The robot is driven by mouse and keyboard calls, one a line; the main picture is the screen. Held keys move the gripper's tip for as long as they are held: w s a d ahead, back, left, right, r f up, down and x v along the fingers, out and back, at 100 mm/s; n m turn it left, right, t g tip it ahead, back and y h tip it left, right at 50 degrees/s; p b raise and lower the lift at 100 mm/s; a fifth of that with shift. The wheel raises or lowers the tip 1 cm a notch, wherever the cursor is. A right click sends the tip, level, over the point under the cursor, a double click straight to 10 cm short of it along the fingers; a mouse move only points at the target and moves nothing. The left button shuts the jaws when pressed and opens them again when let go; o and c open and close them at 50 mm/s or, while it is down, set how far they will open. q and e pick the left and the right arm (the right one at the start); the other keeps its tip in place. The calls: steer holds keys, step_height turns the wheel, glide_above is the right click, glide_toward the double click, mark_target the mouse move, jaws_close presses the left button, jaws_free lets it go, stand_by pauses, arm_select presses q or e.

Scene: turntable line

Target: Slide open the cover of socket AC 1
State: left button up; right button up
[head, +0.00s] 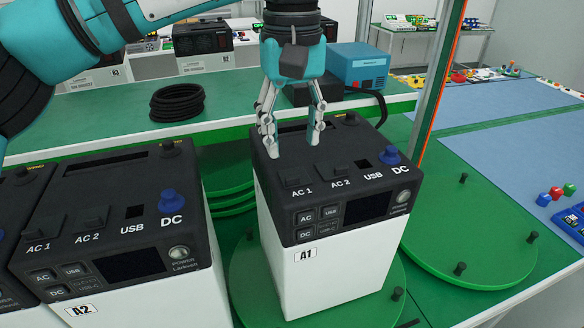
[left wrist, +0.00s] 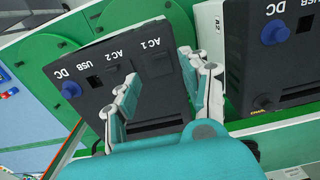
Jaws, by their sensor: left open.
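The A1 power unit (head: 330,262), white with a dark top, stands upright on a green turntable disc. Its AC 1 socket cover (head: 297,173) is a small dark cover above the AC 1 label, and it looks closed. The AC 2 cover (head: 334,169) is to its right. My left gripper (head: 290,147) points down over the back part of the unit's top, behind the AC 1 cover, fingers apart and empty. In the left wrist view its open fingers (left wrist: 157,72) spread over the dark top (left wrist: 95,98). Whether a fingertip touches the top cannot be told. My right gripper is not in view.
The A2 unit (head: 150,290) stands close on the left. A blue DC plug (head: 389,156) rises at A1's right. Behind are a green bench (head: 110,112), a coiled black cable (head: 177,102) and a blue box (head: 358,64). A metal post (head: 433,75) stands right of my gripper.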

mark_target(294, 176)
arm_select(q)
step_height(294, 176, down, 6)
steer(key=shift+s+r+p, duration=0.1)
steer(key=shift+r+p, duration=0.05)
steer(key=shift+p, duration=0.15)
steer(key=shift+f, duration=0.55)
jaws_close()
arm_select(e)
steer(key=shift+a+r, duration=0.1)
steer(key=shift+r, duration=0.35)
arm_select(q)
steer(key=shift+d, duration=0.15)
